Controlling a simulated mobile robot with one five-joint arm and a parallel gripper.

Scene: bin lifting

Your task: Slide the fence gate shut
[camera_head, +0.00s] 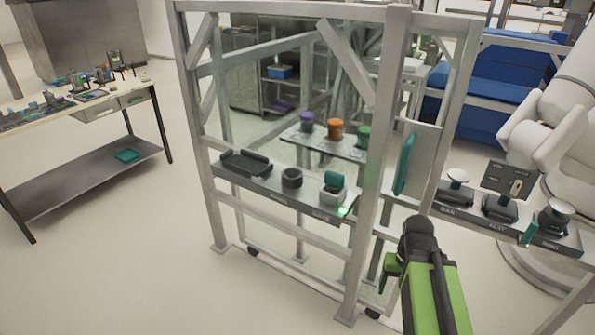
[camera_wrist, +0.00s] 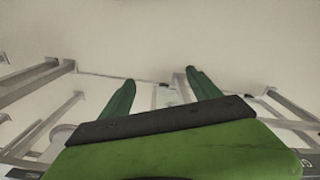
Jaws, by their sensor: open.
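The fence gate appears to be the grey metal frame on small wheels (camera_head: 190,110) in the head view, standing upright. A vertical teal handle (camera_head: 405,164) is mounted by a grey plate near its right posts. Whether a gap remains at the gate's edge is hard to tell. My gripper (camera_head: 389,271) is low in front of the right posts, below the handle and apart from it. The wrist view shows my gripper (camera_wrist: 158,78) with its two green fingers spread and nothing between them. The handle is not seen there.
A shelf (camera_head: 265,185) with a tray, a dark ring and a teal-topped item spans the frame. A panel of knobs (camera_head: 500,212) and a white robot arm (camera_head: 545,120) stand right. A workbench (camera_head: 75,105) is left. The floor (camera_head: 130,260) at front left is clear.

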